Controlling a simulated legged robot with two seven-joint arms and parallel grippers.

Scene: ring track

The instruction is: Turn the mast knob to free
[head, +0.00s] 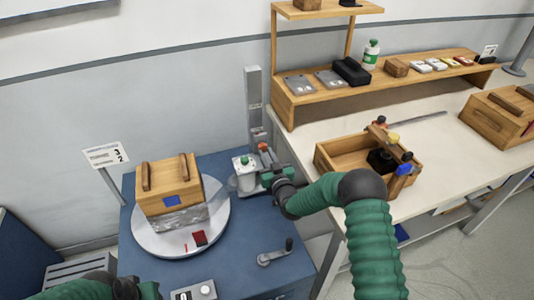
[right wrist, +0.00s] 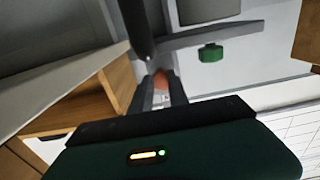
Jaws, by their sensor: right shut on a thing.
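The grey mast (head: 253,100) stands upright at the back of the blue cabinet. An orange-red mast knob (head: 263,146) sits low on it. My right gripper (head: 265,160) reaches in from the right at the mast. In the right wrist view, its fingers (right wrist: 160,90) are closed on the orange knob (right wrist: 160,77), which is mostly hidden between them. The knob's setting cannot be read. My left gripper (head: 132,290) is at the bottom left edge, partly cut off, away from the mast; its jaws cannot be made out.
A wooden box (head: 168,188) sits on a round turntable (head: 152,241) left of the mast. A white device with a green top (head: 243,162) is beside my right gripper. A crank handle (head: 275,254) lies in front. The bench (head: 300,147) with an open wooden tray (head: 335,166) is right.

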